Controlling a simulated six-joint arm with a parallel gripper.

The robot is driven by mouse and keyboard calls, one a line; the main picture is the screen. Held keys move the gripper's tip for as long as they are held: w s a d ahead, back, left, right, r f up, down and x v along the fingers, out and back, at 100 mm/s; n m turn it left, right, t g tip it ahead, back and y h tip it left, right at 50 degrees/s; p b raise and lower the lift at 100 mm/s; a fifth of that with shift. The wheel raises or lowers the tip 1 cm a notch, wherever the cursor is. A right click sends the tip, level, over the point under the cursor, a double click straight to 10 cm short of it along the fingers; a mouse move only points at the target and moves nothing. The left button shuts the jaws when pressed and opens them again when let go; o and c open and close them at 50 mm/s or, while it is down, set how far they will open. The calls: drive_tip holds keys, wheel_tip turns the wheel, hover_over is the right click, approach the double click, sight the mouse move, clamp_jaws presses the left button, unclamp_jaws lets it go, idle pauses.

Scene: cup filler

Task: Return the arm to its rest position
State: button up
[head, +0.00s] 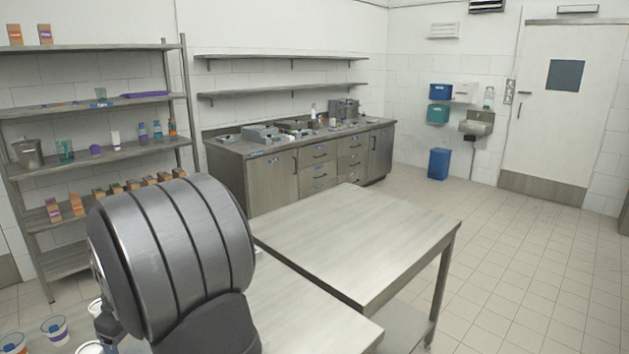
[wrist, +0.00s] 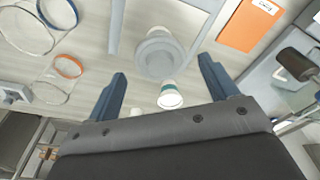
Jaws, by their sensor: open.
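In the wrist view my gripper (wrist: 161,70) shows two blue fingers spread wide apart, with nothing held between them. A grey round piece (wrist: 160,55) and a small white cup-like thing with a green band (wrist: 170,96) show beyond the gap, apart from the fingers. In the head view a large grey ribbed link of my arm fills the lower left, and I cannot make out the fingers there.
Clear cups, one with an orange rim (wrist: 68,66), lie left in the wrist view; an orange card (wrist: 250,24) is at upper right. In the head view, cups (head: 55,330) stand at lower left. The steel table (head: 360,240) is bare. Shelves (head: 100,100) stand behind my arm.

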drive_tip(key=r, duration=0.5)
drive_tip(key=shift+d+r, duration=0.25)
drive_tip(key=shift+d, duration=0.05)
drive_tip(key=f, duration=0.7)
drive_tip(key=a+f, duration=0.1)
drive_tip(key=f, duration=0.3)
drive_tip(key=shift+a+f, duration=0.1)
drive_tip(key=shift+f, duration=0.15)
drive_tip(key=shift+w+a+f, duration=0.1)
wheel_tip(320, 180, up, 4)
drive_tip(key=shift+f, duration=0.1)
drive_tip(key=w+d+r, duration=0.3)
drive_tip(key=d+r, duration=0.4)
drive_tip(key=d, duration=0.4)
drive_tip(key=s+a+f+n, duration=0.1)
drive_tip(key=a+f, duration=0.2)
drive_tip(key=a, duration=0.6)
drive_tip(key=s+a+f+n, duration=0.2)
drive_tip(key=a+f, duration=0.1)
drive_tip(key=a, duration=0.7)
drive_tip(key=s+a+f+n, duration=0.1)
drive_tip(key=s+a+f, duration=0.1)
drive_tip(key=a, duration=0.7)
drive_tip(key=shift+a+f, duration=0.25)
drive_tip(key=shift+f, duration=0.15)
drive_tip(key=shift+w, duration=0.1)
